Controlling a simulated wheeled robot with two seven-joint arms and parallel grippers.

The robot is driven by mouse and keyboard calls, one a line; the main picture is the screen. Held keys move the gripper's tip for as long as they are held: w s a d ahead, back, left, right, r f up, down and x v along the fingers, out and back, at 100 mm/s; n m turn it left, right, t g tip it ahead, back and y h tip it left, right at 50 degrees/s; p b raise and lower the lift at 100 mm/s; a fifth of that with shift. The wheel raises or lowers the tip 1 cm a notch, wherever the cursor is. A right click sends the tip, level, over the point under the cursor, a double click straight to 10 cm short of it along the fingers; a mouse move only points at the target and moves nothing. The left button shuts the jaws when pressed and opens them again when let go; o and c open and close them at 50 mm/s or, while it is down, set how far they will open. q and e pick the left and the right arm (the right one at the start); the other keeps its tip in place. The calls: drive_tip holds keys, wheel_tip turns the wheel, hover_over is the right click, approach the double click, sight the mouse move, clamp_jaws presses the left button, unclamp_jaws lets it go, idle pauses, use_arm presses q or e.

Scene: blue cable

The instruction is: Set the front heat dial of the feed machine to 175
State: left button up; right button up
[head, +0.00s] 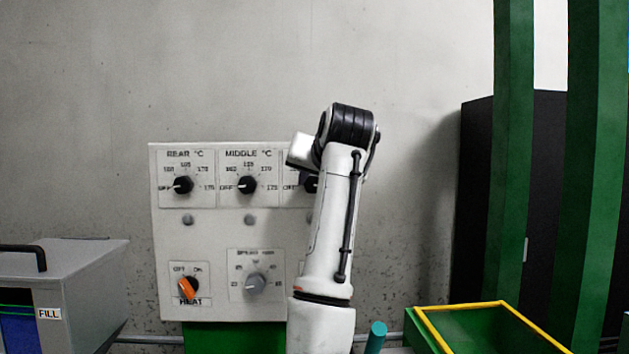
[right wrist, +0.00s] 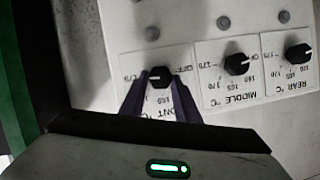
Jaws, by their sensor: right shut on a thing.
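The feed machine's white panel (head: 215,235) stands upright against the wall. Its front heat dial (right wrist: 160,76) is a black knob. In the head view my right arm hides most of that dial and its label. In the right wrist view, which is upside down, the two dark fingers of my right gripper (right wrist: 161,83) are shut on the knob, one on each side. OFF shows to the right of the knob and 175 to the left. The fingers partly cover the scale, and I cannot tell the pointer's exact setting. My left gripper is not in view.
The rear dial (head: 184,185) and middle dial (head: 247,185) are beside it, both pointing to OFF. Below are an orange heat switch (head: 188,288) and a grey spread knob (head: 256,284). A grey bin (head: 75,270) stands left; a yellow-rimmed green tray (head: 470,308) and green posts stand right.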

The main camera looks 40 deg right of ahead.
drive_tip(key=shift+f, duration=0.1)
idle(0.3)
drive_tip(key=o, duration=1.1)
drive_tip(key=shift+c, duration=0.2)
drive_tip(key=b+v, duration=0.2)
drive_tip(key=v, duration=0.8)
drive_tip(key=shift+s, duration=0.2)
